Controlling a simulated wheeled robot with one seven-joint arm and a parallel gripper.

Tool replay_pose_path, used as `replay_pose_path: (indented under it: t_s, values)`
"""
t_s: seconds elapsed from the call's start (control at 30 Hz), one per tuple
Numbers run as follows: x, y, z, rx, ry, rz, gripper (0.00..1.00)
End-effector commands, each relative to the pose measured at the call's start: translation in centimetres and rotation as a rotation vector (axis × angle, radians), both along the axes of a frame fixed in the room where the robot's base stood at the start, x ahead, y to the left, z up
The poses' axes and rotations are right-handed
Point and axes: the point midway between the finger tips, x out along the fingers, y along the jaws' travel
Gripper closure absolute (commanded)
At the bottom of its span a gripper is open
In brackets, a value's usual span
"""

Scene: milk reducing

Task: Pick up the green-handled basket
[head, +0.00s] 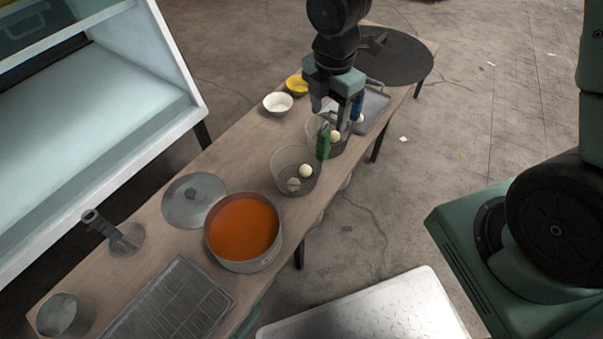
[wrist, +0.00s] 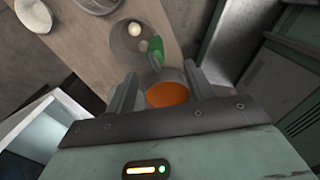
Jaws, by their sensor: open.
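The green-handled basket (head: 284,182) is a wire mesh basket with two pale round items in it, standing on the table. Its green handle (head: 323,143) rises at its upper right in the head view. In the wrist view, the basket (wrist: 119,44) and its green handle (wrist: 155,48) show above the fingers. My gripper (head: 332,112) is open and points down, beyond the green handle and over a second basket (head: 311,134). In the wrist view, no object is held between the fingers (wrist: 163,82). The gripper partly hides the second basket.
A pot of orange liquid (head: 242,229) and a lid (head: 194,200) stand nearer on the table. White (head: 278,103) and yellow (head: 297,85) bowls are at the left edge. A blue handle (head: 357,107) and a tray (head: 374,108) are beside my gripper.

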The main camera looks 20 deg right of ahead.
Motion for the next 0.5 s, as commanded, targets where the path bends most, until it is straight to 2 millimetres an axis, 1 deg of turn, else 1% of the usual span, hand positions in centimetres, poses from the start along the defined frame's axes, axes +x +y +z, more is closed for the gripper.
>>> replay_pose_path:
  t_s: [0.03, 0.13, 0.2, 0.37, 0.5]
  values:
    - [-0.1, 0.1, -1.5, 0.000, 0.003, 0.003, 0.47]
    - [-0.1, 0.0, -3.0, 0.000, 0.002, 0.001, 0.47]
    - [0.0, 0.1, -3.6, 0.001, 0.001, 0.002, 0.47]
    - [0.0, 0.1, -4.2, 0.000, 0.000, 0.000, 0.47]
    - [0.2, 0.2, -5.5, 0.001, 0.000, 0.000, 0.47]
